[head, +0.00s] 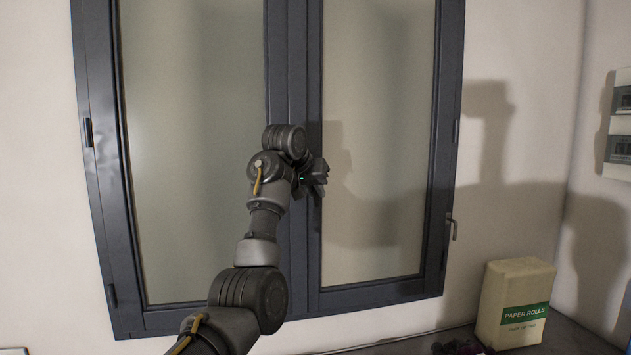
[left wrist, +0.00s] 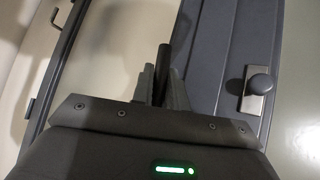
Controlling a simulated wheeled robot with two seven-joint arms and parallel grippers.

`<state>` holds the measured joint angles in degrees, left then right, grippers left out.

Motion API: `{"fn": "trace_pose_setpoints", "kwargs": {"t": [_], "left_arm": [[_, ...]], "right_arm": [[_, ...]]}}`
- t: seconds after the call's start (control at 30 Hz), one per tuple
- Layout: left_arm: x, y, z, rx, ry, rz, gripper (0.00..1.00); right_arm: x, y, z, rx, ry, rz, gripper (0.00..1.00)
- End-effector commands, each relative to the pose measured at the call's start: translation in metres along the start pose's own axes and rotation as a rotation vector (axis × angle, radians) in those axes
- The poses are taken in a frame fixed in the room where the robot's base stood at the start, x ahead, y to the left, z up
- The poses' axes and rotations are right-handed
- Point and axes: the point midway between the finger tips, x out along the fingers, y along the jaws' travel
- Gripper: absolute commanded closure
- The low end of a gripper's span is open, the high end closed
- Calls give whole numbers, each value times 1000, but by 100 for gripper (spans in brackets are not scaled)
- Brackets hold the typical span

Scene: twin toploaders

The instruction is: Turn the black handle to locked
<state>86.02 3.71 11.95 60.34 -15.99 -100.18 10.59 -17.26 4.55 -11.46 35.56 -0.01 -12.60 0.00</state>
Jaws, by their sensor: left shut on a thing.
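The black handle (left wrist: 163,58) shows in the left wrist view as a slim dark bar standing up between my left gripper's fingers. My left gripper (left wrist: 162,88) is shut on it, and the handle's tip sticks out past the fingertips. My right gripper is in neither view.
The dark-framed window (head: 287,60) has two frosted panes. In the wrist view, a round dark knob on a metal plate (left wrist: 258,88) sits beside the handle. A small lever (head: 453,227) is on the window's right side. A paper rolls box (head: 512,300) stands at lower right.

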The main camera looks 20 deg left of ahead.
Motion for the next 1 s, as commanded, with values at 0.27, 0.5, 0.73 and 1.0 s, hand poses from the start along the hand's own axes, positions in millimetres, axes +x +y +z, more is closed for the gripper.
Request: {"fn": "trace_pose_setpoints", "kwargs": {"t": [0.27, 0.5, 0.73, 1.0], "left_arm": [[0, -6, 3, 62, -67, -68, 100], [1, -7, 4, 79, -85, -84, 100], [2, -6, 4, 81, -87, -85, 100], [1, -6, 4, 80, -84, -84, 65]], "right_arm": [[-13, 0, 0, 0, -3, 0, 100], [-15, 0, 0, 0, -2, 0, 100], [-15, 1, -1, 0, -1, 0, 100], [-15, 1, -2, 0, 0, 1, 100]]}}
